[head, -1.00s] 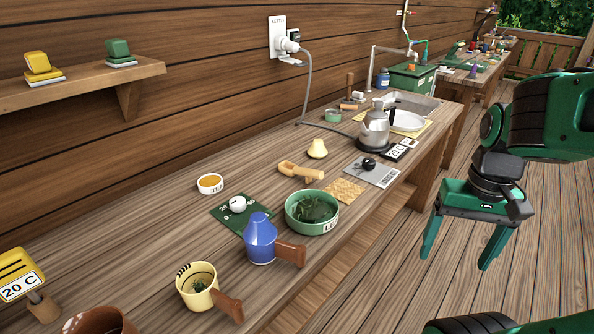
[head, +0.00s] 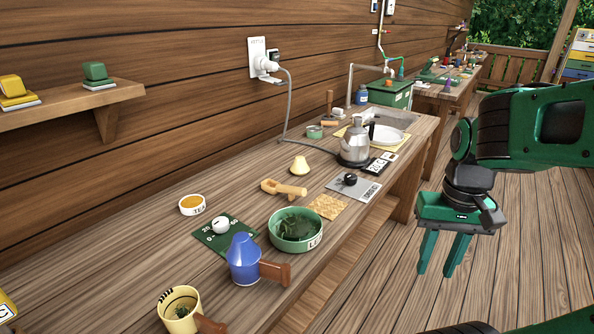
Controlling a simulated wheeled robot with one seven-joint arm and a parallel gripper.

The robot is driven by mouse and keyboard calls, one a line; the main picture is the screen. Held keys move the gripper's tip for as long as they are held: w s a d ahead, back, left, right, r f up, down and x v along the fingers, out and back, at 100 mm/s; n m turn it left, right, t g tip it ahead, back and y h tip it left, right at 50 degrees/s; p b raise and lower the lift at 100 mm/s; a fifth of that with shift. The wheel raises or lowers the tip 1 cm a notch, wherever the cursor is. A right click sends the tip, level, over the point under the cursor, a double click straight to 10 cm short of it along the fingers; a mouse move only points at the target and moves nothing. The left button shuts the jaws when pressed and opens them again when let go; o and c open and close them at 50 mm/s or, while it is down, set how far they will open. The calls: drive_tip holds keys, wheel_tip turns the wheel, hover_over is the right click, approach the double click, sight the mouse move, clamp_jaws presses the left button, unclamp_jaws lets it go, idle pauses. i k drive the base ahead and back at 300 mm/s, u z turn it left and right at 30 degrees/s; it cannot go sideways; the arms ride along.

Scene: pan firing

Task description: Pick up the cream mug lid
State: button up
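A small cream domed piece with a knob on top, which looks like the cream mug lid (head: 300,165), sits on the wooden counter (head: 130,262) behind the wooden scoop. A cream-yellow mug (head: 178,308) with a brown handle and green leaves inside stands at the near end of the counter. My gripper (head: 440,272) hangs over the floor to the right of the counter, fingers pointing down, open and empty. It is well apart from the lid.
A kettle (head: 354,146) stands farther back. The wooden floor (head: 525,225) is open.

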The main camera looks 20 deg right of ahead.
sight(299, 167)
drive_tip(key=u, duration=2.4)
drive_tip(key=k, duration=1.5)
drive_tip(key=z, duration=1.7)
drive_tip(key=i, duration=1.4)
